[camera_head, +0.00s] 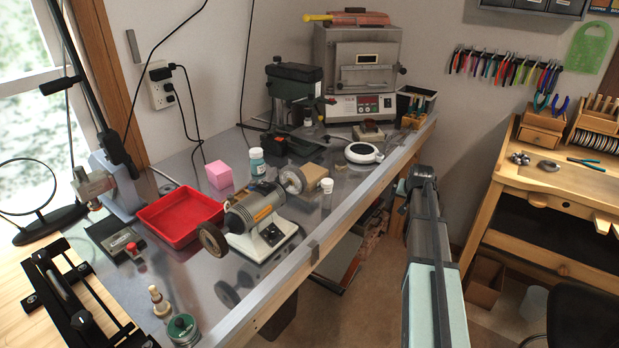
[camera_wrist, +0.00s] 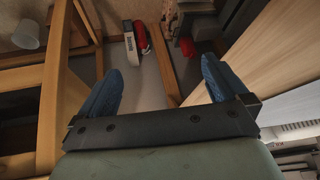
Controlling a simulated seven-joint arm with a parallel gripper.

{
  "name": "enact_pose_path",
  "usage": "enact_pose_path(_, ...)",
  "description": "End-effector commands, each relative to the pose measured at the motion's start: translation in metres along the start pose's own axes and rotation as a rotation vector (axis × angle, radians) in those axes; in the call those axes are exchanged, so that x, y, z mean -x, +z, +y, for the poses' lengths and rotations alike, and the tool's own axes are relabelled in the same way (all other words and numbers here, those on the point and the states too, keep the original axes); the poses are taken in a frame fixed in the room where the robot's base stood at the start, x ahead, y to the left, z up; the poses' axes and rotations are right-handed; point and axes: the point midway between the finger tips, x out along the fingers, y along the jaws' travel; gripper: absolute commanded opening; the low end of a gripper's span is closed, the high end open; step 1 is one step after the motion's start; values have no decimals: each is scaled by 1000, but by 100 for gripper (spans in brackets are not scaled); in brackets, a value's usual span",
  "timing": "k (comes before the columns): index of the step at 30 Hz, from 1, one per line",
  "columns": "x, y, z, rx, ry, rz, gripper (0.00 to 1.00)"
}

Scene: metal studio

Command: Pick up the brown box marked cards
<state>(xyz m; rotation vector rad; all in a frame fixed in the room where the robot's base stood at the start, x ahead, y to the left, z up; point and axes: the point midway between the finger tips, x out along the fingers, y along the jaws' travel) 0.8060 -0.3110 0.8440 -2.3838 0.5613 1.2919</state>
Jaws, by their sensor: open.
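A small tan-brown box (camera_head: 313,176) sits on the metal workbench behind the bench grinder's right wheel, which hides part of it. I cannot read any marking on it, so I cannot tell for sure that it is the cards box. My gripper (camera_wrist: 162,68) is open and empty in the wrist view, its two blue fingers wide apart and pointing down past the bench edge. In the head view my arm reaches up from the bottom, and its end is right of the bench, apart from the box. The box is not recognizable in the wrist view.
The bench grinder (camera_head: 262,222) stands in front of the box. A white bottle (camera_head: 327,186), a teal-labelled jar (camera_head: 257,162), a pink cube (camera_head: 219,174), a red tray (camera_head: 178,217) and a white round device (camera_head: 363,153) are around. A wooden bench (camera_head: 540,180) stands right.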

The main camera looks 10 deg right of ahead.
Motion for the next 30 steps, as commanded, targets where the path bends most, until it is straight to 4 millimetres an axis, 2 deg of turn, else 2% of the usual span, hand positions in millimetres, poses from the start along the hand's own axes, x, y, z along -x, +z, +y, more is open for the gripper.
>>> enact_pose_path(1,11,-16,-8,-15,-11,16,100)
enact_pose_path(3,25,-32,-16,-38,-24,33,100)
enact_pose_path(8,54,-63,-34,-81,-53,62,100)
enact_pose_path(10,65,-74,-47,-99,-64,58,100)
enact_pose_path(12,74,-79,-71,-115,-72,28,100)
enact_pose_path(17,88,-72,-128,-147,-60,-86,100)
enact_pose_path(20,102,-65,-170,-169,-40,-169,100)
enact_pose_path(24,133,-50,-236,-203,13,-295,100)
enact_pose_path(27,158,-38,-278,-226,66,-373,100)
enact_pose_path(30,183,-26,-311,-245,118,-435,100)
